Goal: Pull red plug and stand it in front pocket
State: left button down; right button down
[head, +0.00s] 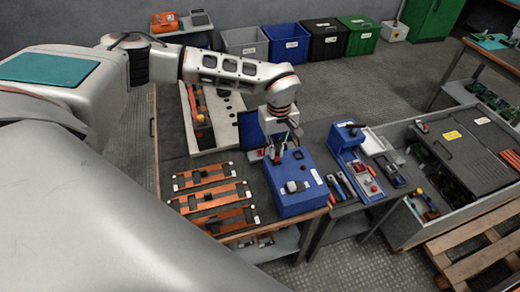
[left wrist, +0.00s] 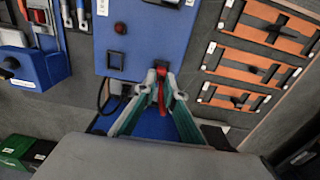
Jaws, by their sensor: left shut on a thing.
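The blue box (head: 305,200) stands on the dark bench in the head view. In the left wrist view the box (left wrist: 145,35) shows a red button and a dark square switch on its face. My left gripper (head: 277,155) is at the far edge of the box. In the left wrist view its fingertips (left wrist: 160,76) are closed on the red plug (left wrist: 161,93), of which a red strip shows between the fingers. Whether the plug is still seated in the box is hidden. I cannot make out the front pocket. My right gripper is not in view.
Several orange bars (head: 210,197) lie left of the box. A blue fixture (head: 347,140) and hand tools stand right of it. A white panel (head: 228,115) lies behind on the bench. A large grey cabinet (head: 465,150) is at the right. Coloured bins (head: 290,42) line the wall.

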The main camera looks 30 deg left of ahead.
pick_arm(q)
jog(key=shift+f, duration=0.5)
jog(key=c, duration=2)
grip_release()
jog(key=shift+c, duration=0.2)
notch_tip(320, 180, up, 12)
jog(key=shift+s, duration=0.2)
